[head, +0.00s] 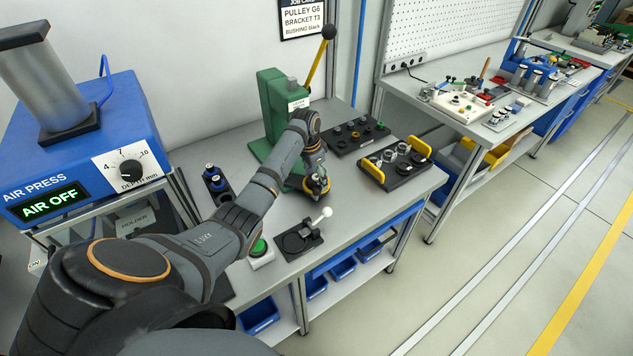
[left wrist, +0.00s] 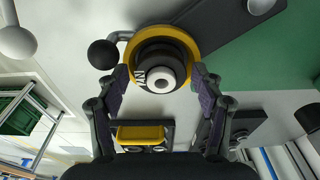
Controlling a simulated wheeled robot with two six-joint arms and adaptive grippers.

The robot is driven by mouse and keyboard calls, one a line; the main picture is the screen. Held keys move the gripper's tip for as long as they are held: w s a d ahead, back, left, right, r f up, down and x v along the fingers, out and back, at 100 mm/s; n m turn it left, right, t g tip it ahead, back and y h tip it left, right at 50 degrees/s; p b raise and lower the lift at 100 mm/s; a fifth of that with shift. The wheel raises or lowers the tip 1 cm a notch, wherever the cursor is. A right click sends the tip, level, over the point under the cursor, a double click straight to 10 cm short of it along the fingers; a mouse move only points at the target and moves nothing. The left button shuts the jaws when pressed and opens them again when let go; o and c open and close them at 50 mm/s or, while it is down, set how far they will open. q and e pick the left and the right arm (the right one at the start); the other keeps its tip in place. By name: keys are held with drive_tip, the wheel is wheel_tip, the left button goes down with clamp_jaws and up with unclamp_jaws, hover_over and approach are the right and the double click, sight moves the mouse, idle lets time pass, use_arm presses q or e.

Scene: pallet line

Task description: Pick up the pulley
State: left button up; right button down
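My left gripper (head: 318,178) points down at the bench near the foot of the green press. In the left wrist view its fingers (left wrist: 161,85) stand apart on either side of a round black piece with a yellow ring and pale centre (left wrist: 160,75). I cannot tell whether the fingers touch it. In the head view its yellow edge (head: 318,189) shows under the gripper. Several silvery ring-shaped parts (head: 402,150) sit in a black tray with yellow handles (head: 421,146). I cannot tell for sure which part is the pulley. My right gripper is not in view.
The green press (head: 275,105) stands close behind the gripper. A black tray of dark parts (head: 340,144) lies behind. A clamp with a white ball lever (head: 298,240) and a green button (head: 258,249) are at the front edge. A blue air press unit (head: 80,145) stands left.

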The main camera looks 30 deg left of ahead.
use_arm(q)
drive_tip(key=c, duration=1)
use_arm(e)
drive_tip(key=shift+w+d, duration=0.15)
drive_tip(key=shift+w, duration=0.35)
use_arm(q)
drive_tip(key=shift+w+r, duration=0.1)
